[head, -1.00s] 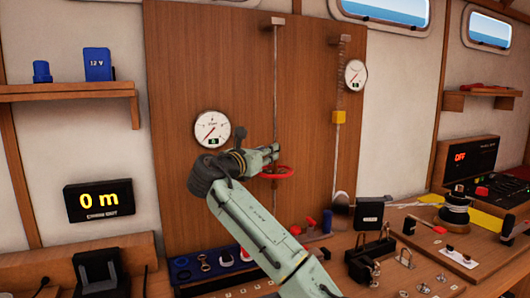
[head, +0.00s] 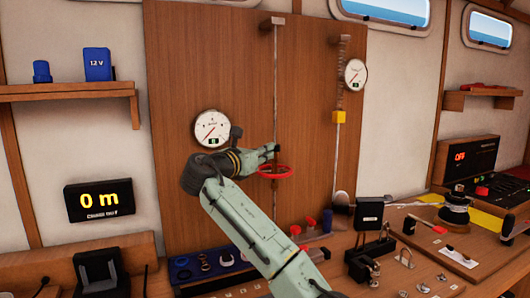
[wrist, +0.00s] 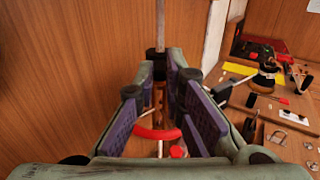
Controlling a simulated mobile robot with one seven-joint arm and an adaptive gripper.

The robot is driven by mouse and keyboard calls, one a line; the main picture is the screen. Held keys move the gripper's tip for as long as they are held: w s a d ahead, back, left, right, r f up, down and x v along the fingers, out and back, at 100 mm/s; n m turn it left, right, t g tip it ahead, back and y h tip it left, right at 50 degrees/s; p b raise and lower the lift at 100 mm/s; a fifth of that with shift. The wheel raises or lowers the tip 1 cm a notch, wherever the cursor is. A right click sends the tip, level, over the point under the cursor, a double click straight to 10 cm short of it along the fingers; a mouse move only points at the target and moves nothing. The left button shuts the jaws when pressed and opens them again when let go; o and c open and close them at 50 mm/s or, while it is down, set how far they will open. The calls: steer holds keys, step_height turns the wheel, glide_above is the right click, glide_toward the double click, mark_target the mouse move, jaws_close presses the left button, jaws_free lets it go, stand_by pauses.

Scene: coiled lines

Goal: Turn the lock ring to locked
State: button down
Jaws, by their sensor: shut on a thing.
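A red ring (head: 274,171) sits around a vertical rod (head: 276,85) on the wooden panel, and I take it for the lock ring. In the wrist view the red ring (wrist: 158,133) shows as an arc low between the finger pads. My gripper (head: 274,149) is at the rod, just above the red ring. In the wrist view my gripper (wrist: 160,68) has its fingertips close on both sides of a dark fitting (wrist: 159,52) on the rod. It is shut on this fitting. The fingers partly hide the contact, and I cannot read any locked mark.
A round gauge (head: 212,128) is left of the rod. A second rod with a yellow block (head: 339,117) and another gauge (head: 355,73) stand to the right. The bench below holds a black box (head: 369,212), a winch drum (head: 455,210) and small fittings.

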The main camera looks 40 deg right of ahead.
steer(key=shift+w+a+m+g+h, duration=0.15)
steer(key=shift+w+m+g, duration=0.25)
steer(key=shift+m+g, duration=0.65)
steer(key=shift+w+m+g+h, duration=0.2)
steer(key=shift+w+m+g, duration=0.3)
steer(key=shift+g, duration=0.9)
steer(key=shift+w+a+m+g+h, duration=0.15)
steer(key=shift+w+m+g, duration=0.15)
steer(key=shift+m+g, duration=0.75)
steer(key=shift+d+g, duration=0.15)
steer(key=shift+g, duration=0.35)
steer(key=c, duration=1.7)
jaws_free()
steer(key=shift+w, duration=0.1)
steer(key=a, duration=0.4)
steer(key=w+a, duration=0.1)
steer(key=a, duration=0.7)
steer(key=shift+w, duration=0.15)
